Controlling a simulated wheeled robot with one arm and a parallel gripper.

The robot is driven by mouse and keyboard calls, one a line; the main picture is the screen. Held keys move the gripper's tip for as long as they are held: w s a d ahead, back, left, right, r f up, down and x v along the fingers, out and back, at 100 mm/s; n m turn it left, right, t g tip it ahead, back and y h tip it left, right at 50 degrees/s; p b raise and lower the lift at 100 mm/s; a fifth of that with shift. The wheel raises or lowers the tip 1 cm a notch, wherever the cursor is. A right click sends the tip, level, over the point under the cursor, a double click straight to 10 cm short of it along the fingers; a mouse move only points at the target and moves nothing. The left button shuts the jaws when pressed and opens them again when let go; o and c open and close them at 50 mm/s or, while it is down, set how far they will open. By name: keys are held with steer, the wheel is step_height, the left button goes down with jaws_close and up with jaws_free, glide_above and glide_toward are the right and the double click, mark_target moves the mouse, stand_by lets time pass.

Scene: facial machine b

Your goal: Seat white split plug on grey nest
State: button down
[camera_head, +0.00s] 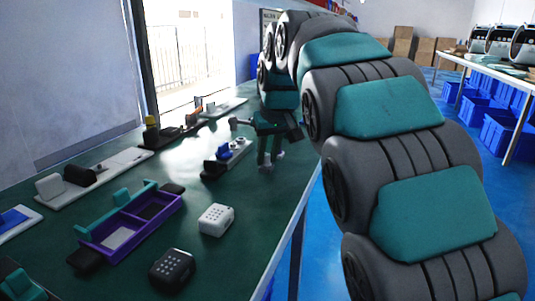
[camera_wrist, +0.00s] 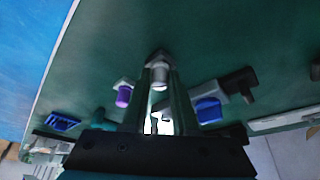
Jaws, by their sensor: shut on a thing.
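My gripper (camera_head: 270,162) points down over the green table, near its right edge. In the wrist view my gripper (camera_wrist: 161,84) is shut on the white split plug (camera_wrist: 160,77), a small pale cylinder between the fingertips. A dark grey piece (camera_wrist: 157,57), apparently the grey nest, shows just beyond the plug. I cannot tell whether plug and nest touch. In the head view the fingers largely hide the plug, and only small pale bits show at the tips.
In the wrist view, a purple cylinder (camera_wrist: 123,97) on a grey piece stands left of the fingers. A blue cylinder (camera_wrist: 208,110) on a grey fixture stands right. A purple tray (camera_head: 130,225), white box (camera_head: 216,219) and black box (camera_head: 172,269) occupy the table's near part.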

steer(key=shift+f, duration=0.1)
steer(key=c, duration=0.6)
jaws_free()
